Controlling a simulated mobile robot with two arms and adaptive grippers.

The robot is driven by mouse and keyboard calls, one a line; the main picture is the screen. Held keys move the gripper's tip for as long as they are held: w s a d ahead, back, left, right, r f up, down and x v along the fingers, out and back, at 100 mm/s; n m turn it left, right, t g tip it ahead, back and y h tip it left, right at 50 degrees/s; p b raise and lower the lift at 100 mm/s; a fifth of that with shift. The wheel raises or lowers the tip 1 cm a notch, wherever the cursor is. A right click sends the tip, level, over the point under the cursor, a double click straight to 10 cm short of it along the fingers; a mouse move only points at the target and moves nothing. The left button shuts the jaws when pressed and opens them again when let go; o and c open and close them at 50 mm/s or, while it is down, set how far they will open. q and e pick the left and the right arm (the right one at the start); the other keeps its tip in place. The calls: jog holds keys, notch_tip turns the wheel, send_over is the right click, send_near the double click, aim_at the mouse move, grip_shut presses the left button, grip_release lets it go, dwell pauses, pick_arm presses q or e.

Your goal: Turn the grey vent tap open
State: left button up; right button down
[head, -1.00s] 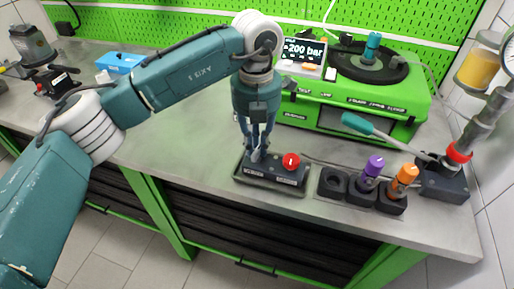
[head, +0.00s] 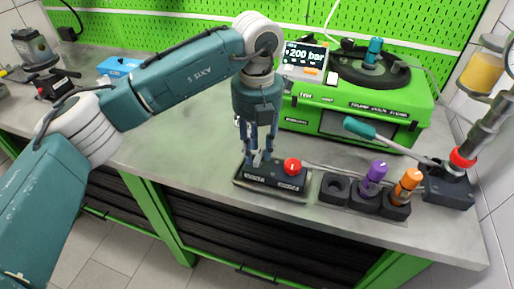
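A dark valve block (head: 274,182) sits in a shallow tray near the front edge of the bench. A red knob (head: 292,167) stands on its right end. My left gripper (head: 258,160) points down over the block's left end, beside the red knob. Its two fingers stand apart with a gap between them, low over the block. The grey vent tap cannot be made out clearly; the fingers cover the spot at the block's left end. My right gripper is not in view.
A holder (head: 335,187) with an empty socket stands right of the block, beside a purple-topped tool (head: 373,175) and an orange-topped tool (head: 406,183). Behind is a green test bench (head: 400,106) with a display reading 200 bar (head: 305,55). The bench left of the block is clear.

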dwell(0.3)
pick_arm(q)
notch_tip(320, 180, up, 12)
dwell(0.4)
